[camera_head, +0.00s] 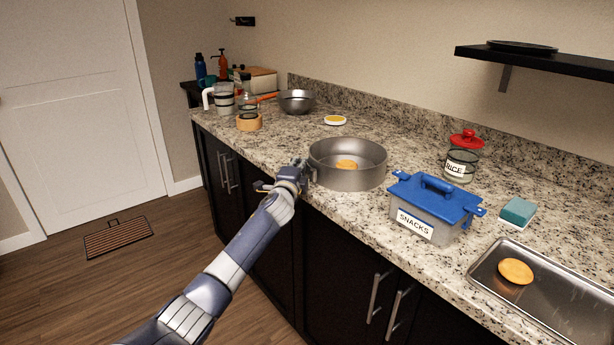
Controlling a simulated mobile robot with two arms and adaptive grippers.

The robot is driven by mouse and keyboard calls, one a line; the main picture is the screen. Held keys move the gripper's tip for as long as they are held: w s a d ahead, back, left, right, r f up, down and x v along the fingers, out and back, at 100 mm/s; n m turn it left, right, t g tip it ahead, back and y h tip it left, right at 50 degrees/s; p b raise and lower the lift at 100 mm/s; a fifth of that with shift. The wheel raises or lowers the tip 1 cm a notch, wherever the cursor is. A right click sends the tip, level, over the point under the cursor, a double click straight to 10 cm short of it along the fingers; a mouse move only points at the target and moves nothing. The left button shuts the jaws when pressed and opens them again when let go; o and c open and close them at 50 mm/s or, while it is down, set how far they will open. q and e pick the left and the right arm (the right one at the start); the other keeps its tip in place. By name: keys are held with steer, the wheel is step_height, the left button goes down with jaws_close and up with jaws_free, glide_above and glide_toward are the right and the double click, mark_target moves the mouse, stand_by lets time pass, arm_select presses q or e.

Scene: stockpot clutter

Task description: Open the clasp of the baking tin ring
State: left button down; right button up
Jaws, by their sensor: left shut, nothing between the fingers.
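The baking tin ring (350,179) is a round grey metal ring standing on the granite counter near its front edge. A flat orange-yellow round piece (346,165) lies inside it. My left arm reaches in from the bottom left, and my left gripper (304,172) is at the ring's left side, shut with nothing in it. It is very close to the ring's wall; I cannot tell whether it touches. The clasp cannot be made out and may be hidden behind the gripper. My right gripper is not in view.
To the right stand a SNACKS box (410,222) with a blue lid, a RICE jar (460,165), a sponge (518,211) and a metal tray (484,266). A bowl (297,102) and jars are farther back.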

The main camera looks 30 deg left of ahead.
arm_select(q)
steer(key=shift+d, duration=0.15)
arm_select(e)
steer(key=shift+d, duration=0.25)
arm_select(q)
steer(key=shift+s+d+p, duration=0.15)
steer(key=shift+s+p, duration=0.3)
steer(key=shift+p, duration=0.1)
steer(key=p+v, duration=0.2)
steer(key=v, duration=0.1)
steer(key=shift+s+r, duration=0.1)
steer(key=shift+s, duration=0.2)
steer(key=v, duration=0.1)
steer(key=p+v, duration=0.1)
steer(key=v, duration=0.1)
steer(key=shift+a, duration=0.2)
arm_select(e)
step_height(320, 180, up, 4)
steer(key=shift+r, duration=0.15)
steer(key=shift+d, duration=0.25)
